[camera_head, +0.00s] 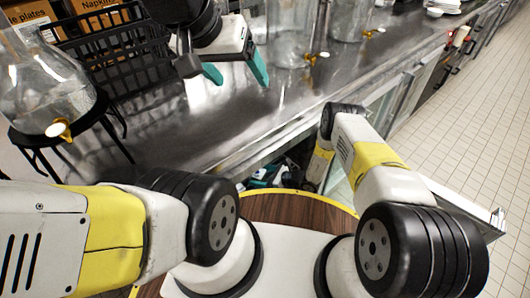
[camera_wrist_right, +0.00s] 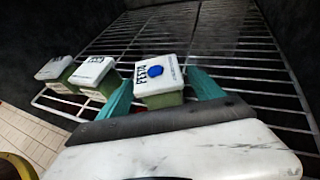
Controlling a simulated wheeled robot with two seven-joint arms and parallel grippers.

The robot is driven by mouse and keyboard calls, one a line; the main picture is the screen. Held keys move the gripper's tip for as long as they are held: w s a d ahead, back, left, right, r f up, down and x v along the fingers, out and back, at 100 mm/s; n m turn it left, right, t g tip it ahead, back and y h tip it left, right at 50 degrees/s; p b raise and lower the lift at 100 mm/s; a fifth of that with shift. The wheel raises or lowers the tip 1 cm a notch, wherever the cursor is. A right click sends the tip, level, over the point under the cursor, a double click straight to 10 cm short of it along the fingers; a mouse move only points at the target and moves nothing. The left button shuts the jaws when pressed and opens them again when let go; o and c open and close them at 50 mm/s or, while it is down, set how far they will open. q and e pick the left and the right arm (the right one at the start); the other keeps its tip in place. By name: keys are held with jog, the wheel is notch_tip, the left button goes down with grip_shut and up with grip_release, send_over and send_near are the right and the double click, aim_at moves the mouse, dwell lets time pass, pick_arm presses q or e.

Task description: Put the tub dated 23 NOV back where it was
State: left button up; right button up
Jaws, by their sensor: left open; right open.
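In the right wrist view, three tubs with white lids and green sides stand on a wire shelf. The nearest tub (camera_wrist_right: 158,80) reads PESTO and has a blue dot on its lid. Another tub (camera_wrist_right: 93,76) stands to its left, and a third tub (camera_wrist_right: 55,72) is farther left. I cannot read a date on any of them. My right gripper (camera_wrist_right: 160,88) is open, with one teal finger on each side of the blue-dotted tub; I cannot tell whether they touch it. My left gripper (camera_head: 238,76) is open and empty above the steel counter.
The wire shelf (camera_wrist_right: 210,40) is bare behind and right of the tubs. On the steel counter (camera_head: 190,125) are a black crate (camera_head: 115,55), a glass dispenser (camera_head: 45,85) on a black stand, and more glass dispensers (camera_head: 290,40). An open door (camera_head: 455,195) stands below the counter.

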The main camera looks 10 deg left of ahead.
jog(key=v, duration=1.1)
jog(key=shift+d, duration=0.2)
jog(key=shift+s, duration=0.1)
